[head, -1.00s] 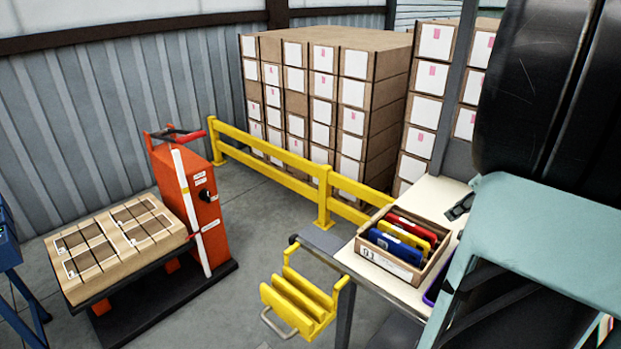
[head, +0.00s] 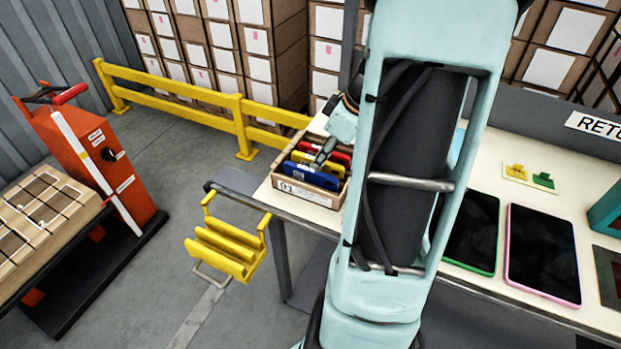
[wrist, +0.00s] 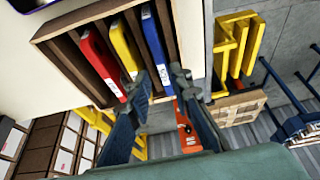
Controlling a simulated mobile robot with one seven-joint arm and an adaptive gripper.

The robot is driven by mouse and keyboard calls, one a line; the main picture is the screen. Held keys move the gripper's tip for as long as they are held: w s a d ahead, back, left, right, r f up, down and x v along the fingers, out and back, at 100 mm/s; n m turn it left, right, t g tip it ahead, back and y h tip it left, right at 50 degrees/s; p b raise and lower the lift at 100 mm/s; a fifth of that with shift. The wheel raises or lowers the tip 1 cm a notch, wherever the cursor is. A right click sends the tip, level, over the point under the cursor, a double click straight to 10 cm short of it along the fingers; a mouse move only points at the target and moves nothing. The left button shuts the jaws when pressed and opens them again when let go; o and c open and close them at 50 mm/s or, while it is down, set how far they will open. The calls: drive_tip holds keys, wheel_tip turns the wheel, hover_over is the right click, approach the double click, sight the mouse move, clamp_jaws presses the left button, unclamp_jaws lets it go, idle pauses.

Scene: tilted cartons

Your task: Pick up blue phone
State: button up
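The blue phone (head: 312,173) stands in a divided open carton (head: 290,187) at the table's left end, in the slot nearest the front. Yellow (head: 303,157) and red (head: 338,157) phones stand behind it. My gripper (head: 325,152) is over the carton, partly hidden by my arm. In the wrist view the blue phone (wrist: 154,45) leans in its slot beside the yellow (wrist: 124,43) and red (wrist: 98,55) ones. My gripper (wrist: 160,74) is open, its fingertips on either side of the blue phone's near end. I cannot tell whether they touch it.
A yellow slotted rack (head: 225,247) hangs off the table's left edge. Tablets with green (head: 472,235) and pink (head: 542,250) rims lie to the right on the table. A yellow rail (head: 180,88) and an orange lift truck (head: 95,160) stand left.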

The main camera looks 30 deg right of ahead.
sight(312, 170)
drive_tip(key=x, duration=0.5)
drive_tip(key=shift+w+a+f, duration=0.2)
drive_tip(key=shift+a+f, duration=0.05)
drive_tip(key=shift+c, duration=0.3)
clamp_jaws()
